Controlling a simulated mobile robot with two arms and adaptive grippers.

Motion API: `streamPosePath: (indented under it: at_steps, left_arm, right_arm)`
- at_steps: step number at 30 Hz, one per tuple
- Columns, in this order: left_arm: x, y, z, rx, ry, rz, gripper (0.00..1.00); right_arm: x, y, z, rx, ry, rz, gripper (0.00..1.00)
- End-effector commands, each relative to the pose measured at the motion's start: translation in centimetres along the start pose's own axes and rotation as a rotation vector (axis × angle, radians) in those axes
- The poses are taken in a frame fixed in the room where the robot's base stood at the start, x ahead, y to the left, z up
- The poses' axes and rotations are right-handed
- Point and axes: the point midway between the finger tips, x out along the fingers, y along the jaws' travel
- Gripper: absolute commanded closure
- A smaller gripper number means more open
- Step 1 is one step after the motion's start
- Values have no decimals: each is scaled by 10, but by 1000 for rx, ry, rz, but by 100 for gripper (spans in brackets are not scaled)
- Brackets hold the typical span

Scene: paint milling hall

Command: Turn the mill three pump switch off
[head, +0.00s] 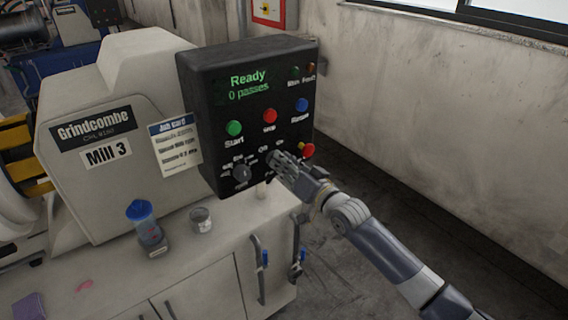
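The Mill 3 machine (125,95) stands at the left with its name plate. Its black control panel (222,80) shows "Ready" and "0 passes" in green. A dark rotary knob (241,173) with small labels sits at the panel's lower left. My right gripper (275,160) is right at the lower middle of the panel, beside a small "Off" label. It covers the control there, so that switch and its position are hidden. The fingers are too small and overlapped to tell open from shut. My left gripper is not in view.
The panel also has a green start button (234,128), a red button (270,116), a blue button (302,105) and a red knob (308,150) close to my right gripper. A blue-topped container (141,212) and a clear cup (201,220) stand on the cabinet top.

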Motion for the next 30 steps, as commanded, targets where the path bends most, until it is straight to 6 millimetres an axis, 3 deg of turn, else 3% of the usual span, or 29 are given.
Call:
streamPosePath:
  at_steps: [17, 30]
  left_arm:
    - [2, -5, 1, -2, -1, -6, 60]
    - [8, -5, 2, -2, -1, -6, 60]
  right_arm:
    - [0, 0, 0, -79, 0, 0, 100]
    - [0, -3, 1, -444, 0, 0, 100]
